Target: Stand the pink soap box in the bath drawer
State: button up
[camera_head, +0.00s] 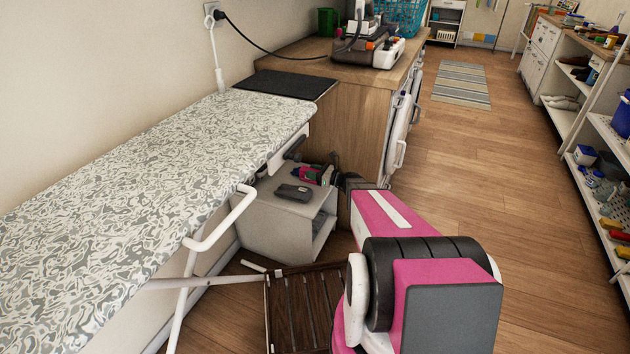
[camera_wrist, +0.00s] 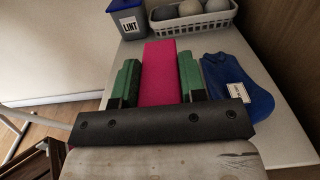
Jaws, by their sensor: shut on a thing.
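The pink soap box (camera_wrist: 160,70) is between the two green fingers of my gripper (camera_wrist: 158,79) in the wrist view. The fingers press on its left and right sides. A small pink patch with green beside it also shows at the end of my arm in the head view (camera_head: 310,174), above the back of a low grey cabinet. A pale flat surface lies below the box in the wrist view; I cannot tell whether they touch. I cannot make out a drawer marked as the bath drawer in either view.
The grey cabinet (camera_head: 266,212) has a dark object (camera_head: 293,192) on top. The ironing board (camera_head: 150,190) stands at left. In the wrist view, a lint bin (camera_wrist: 128,20), a basket (camera_wrist: 224,17) and a labelled blue item (camera_wrist: 236,84) surround the box.

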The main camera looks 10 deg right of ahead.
jog(key=shift+w+d+f, duration=0.65)
jog(key=shift+d+f, duration=0.05)
jog(key=shift+d, duration=0.15)
jog(key=shift+f, duration=1.95)
jog(key=shift+f, duration=0.15)
jog(key=o, duration=0.7)
